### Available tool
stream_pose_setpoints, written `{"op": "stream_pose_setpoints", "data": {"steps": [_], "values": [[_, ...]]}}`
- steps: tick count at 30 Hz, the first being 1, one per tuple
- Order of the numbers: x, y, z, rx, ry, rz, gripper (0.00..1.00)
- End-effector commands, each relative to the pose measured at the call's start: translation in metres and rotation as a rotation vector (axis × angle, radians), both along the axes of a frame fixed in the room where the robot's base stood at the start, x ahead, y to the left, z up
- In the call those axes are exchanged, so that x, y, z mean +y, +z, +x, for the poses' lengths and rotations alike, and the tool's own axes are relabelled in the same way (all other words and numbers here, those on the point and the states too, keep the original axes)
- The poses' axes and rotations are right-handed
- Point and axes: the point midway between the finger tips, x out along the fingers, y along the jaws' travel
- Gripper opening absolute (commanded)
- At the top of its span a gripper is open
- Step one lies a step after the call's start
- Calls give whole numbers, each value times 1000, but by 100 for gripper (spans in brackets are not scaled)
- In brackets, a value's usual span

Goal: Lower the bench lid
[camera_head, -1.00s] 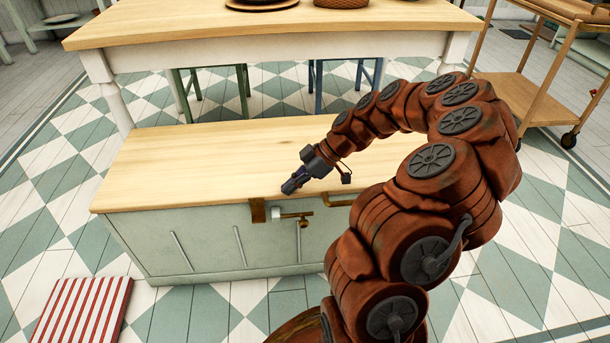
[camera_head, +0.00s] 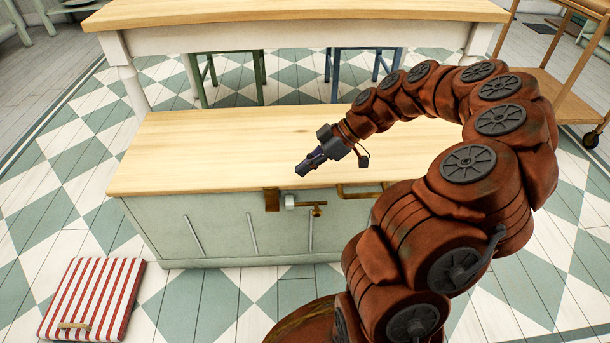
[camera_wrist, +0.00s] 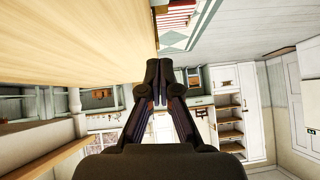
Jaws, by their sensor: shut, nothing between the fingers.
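The bench (camera_head: 225,222) is pale green with a light wooden lid (camera_head: 210,150). The lid lies flat on the bench body, with no gap visible along its front edge. A brown bracket with a metal latch (camera_head: 302,203) is on the front, just under the lid's edge. My gripper (camera_head: 303,169) is shut and empty. It appears over the lid near its front edge, above the latch in the picture; I cannot tell whether it touches the wood. In the wrist view its fingers (camera_wrist: 159,70) are together beside the lid's edge (camera_wrist: 110,45).
A wooden-topped table (camera_head: 300,12) stands behind the bench, with stools under it. A wooden trolley (camera_head: 560,95) is at the back right. A red-and-white striped cushion (camera_head: 93,295) lies on the floor at front left.

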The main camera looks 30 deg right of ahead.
Motion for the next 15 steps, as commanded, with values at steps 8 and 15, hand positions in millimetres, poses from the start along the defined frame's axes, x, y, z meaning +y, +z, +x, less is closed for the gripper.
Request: {"op": "stream_pose_setpoints", "data": {"steps": [8, 15], "values": [[-40, 47, -17, -7, -10, -4, 0], [-59, 68, -27, -8, -9, -3, 0]]}}
